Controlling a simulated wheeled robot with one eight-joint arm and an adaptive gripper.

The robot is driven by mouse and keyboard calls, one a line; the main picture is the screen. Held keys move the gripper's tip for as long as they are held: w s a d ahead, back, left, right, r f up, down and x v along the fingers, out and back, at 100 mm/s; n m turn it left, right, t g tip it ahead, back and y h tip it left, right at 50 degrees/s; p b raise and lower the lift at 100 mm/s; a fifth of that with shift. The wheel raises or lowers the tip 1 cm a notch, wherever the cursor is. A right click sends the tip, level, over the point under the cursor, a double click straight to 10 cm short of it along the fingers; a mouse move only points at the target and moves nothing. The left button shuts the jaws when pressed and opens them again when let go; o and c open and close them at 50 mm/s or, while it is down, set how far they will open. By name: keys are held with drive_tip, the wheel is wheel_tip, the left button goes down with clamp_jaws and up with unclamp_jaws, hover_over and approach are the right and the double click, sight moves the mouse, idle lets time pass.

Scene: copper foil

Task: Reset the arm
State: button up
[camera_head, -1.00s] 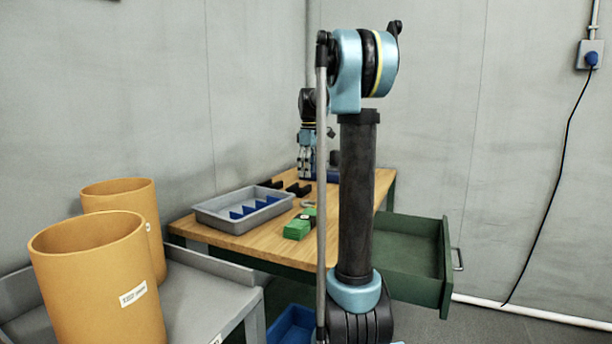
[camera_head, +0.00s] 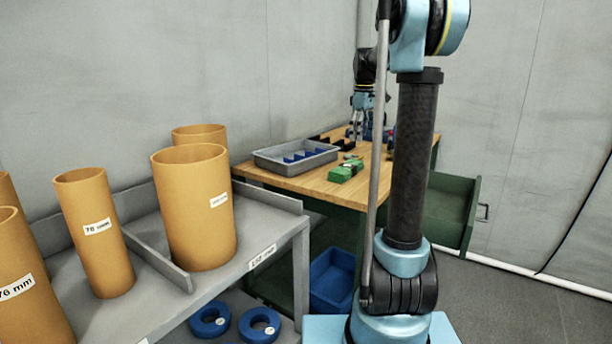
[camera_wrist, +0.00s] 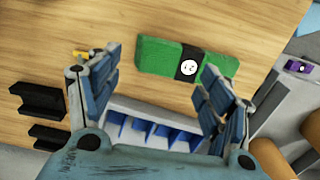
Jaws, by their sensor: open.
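My arm stands in front of the wooden workbench (camera_head: 310,187) in the head view. My gripper (camera_head: 362,117) hangs over the far part of the bench, pointing down, and is partly hidden by arm parts. In the wrist view my gripper (camera_wrist: 158,72) has its blue fingers spread apart with nothing between them. A green block with a black band and round white dial (camera_wrist: 158,56) lies on the bench beyond the fingers. It also shows in the head view (camera_head: 343,174).
A grey tray with blue dividers (camera_head: 268,166) and black brackets (camera_wrist: 38,100) lie on the bench. A green drawer (camera_head: 452,222) stands open at right. Orange tubes (camera_head: 200,225) stand on a grey shelf at left, with blue rings (camera_head: 212,320) below and a blue bin (camera_head: 332,285) nearby.

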drive_tip(key=s, duration=0.2)
drive_tip(key=m+t, duration=0.1)
drive_tip(key=m, duration=0.5)
hover_over(373, 207)
drive_tip(key=w, duration=0.6)
wheel_tip(373, 207, down, 8)
drive_tip(key=shift+s+a, duration=0.15)
drive_tip(key=s+f, duration=0.2)
drive_tip(key=s+f+m, duration=0.1)
drive_tip(key=s+f, duration=0.1)
drive_tip(key=s, duration=0.1)
drive_tip(key=s+f+m, duration=0.1)
drive_tip(key=s+f, duration=0.1)
drive_tip(key=s, duration=0.1)
drive_tip(key=shift+a+f+t, duration=0.1)
drive_tip(key=shift+f+t, duration=0.1)
drive_tip(key=shift+t, duration=0.1)
drive_tip(key=s+f+m, duration=0.3)
drive_tip(key=s+f, duration=0.5)
drive_tip(key=f, duration=0.1)
drive_tip(key=shift+f+t, duration=0.3)
